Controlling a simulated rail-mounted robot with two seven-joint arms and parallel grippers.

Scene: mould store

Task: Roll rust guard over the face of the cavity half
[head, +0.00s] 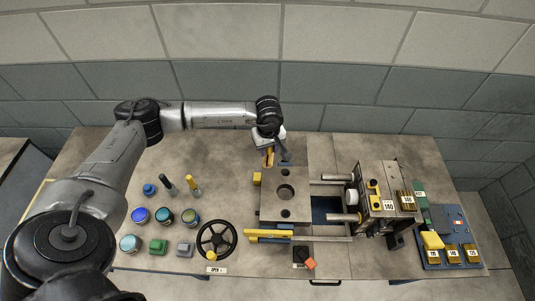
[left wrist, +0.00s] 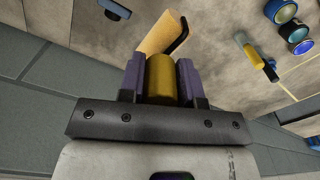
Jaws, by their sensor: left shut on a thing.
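My left gripper (head: 270,144) is at the back of the table, just behind the grey mould plate with a round central hole, which looks like the cavity half (head: 272,207). In the left wrist view the gripper (left wrist: 162,88) is shut on the yellow handle (left wrist: 162,76) of a roller. The roller's tan sleeve (left wrist: 158,36) and black bent frame show beyond the fingers. In the head view the tan sleeve (head: 268,158) shows small by the plate's back edge; whether it touches the plate I cannot tell. My right gripper is not in view.
Several jars (head: 140,215) and two upright bottles (head: 194,185) stand on the left, beside a black handwheel (head: 216,240). A yellow bar (head: 268,234) lies along the plate's front. Guide rods (head: 337,178) and a second mould block (head: 378,213) stand right, then a blue tray (head: 456,226).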

